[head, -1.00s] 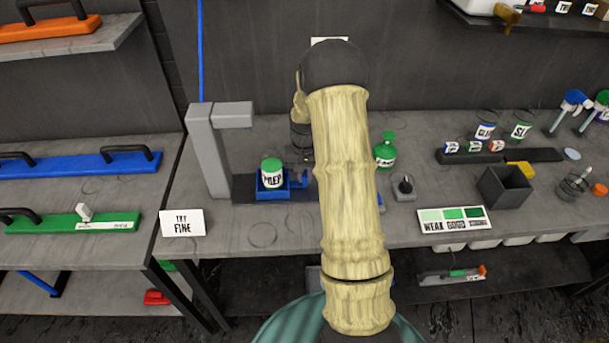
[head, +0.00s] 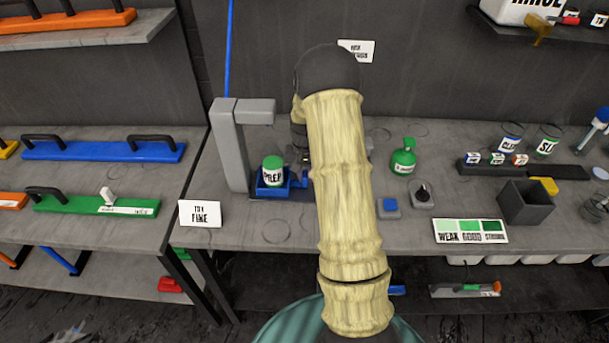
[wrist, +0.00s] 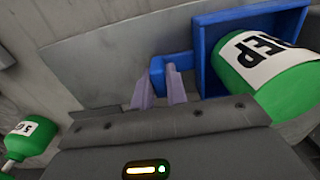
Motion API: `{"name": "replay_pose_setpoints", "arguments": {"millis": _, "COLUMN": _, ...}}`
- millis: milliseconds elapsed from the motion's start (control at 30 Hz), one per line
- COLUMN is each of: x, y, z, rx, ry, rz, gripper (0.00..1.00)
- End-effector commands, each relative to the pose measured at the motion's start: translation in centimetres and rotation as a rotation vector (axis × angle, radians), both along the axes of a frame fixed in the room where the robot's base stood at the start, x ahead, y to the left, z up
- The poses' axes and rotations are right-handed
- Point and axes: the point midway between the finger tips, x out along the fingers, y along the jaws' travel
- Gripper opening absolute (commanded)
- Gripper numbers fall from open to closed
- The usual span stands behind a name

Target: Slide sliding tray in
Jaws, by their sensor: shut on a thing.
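The sliding tray (head: 268,190) is a small blue open box on a dark rail beside the grey stand (head: 230,150). A green-lidded PREP jar (head: 273,172) stands in it, below the right end of the stand's overhanging head (head: 255,111). In the wrist view the tray's blue wall (wrist: 203,55) and the jar (wrist: 275,75) are at upper right. My gripper (wrist: 161,78) is shut on the tray's blue handle (wrist: 180,61), on the side away from the stand. In the head view my arm hides most of the gripper and the rail's right part.
A TRY FINE card (head: 200,214) stands at front left. Right of my arm are a green bottle (head: 403,157), a blue-topped box (head: 388,208), a knob box (head: 422,194) and a dark bin (head: 525,202). The bench front is mostly clear.

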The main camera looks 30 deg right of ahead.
Motion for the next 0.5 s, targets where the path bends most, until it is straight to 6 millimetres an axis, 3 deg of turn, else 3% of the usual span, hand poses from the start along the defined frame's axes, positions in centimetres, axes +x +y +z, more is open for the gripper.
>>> {"name": "replay_pose_setpoints", "arguments": {"millis": 200, "x": 0.25, "y": 0.5, "z": 0.06, "rx": 0.006, "ry": -0.004, "rz": 0.003, "gripper": 0.0}}
{"name": "replay_pose_setpoints", "arguments": {"millis": 233, "x": 0.26, "y": 0.51, "z": 0.06, "rx": 0.006, "ry": -0.004, "rz": 0.003, "gripper": 0.18}}
{"name": "replay_pose_setpoints", "arguments": {"millis": 333, "x": 0.23, "y": 0.47, "z": 0.06, "rx": 0.006, "ry": -0.004, "rz": 0.003, "gripper": 0.36}}
{"name": "replay_pose_setpoints", "arguments": {"millis": 500, "x": 0.16, "y": 0.3, "z": 0.04, "rx": 0.004, "ry": -0.003, "rz": 0.001, "gripper": 0.36}}
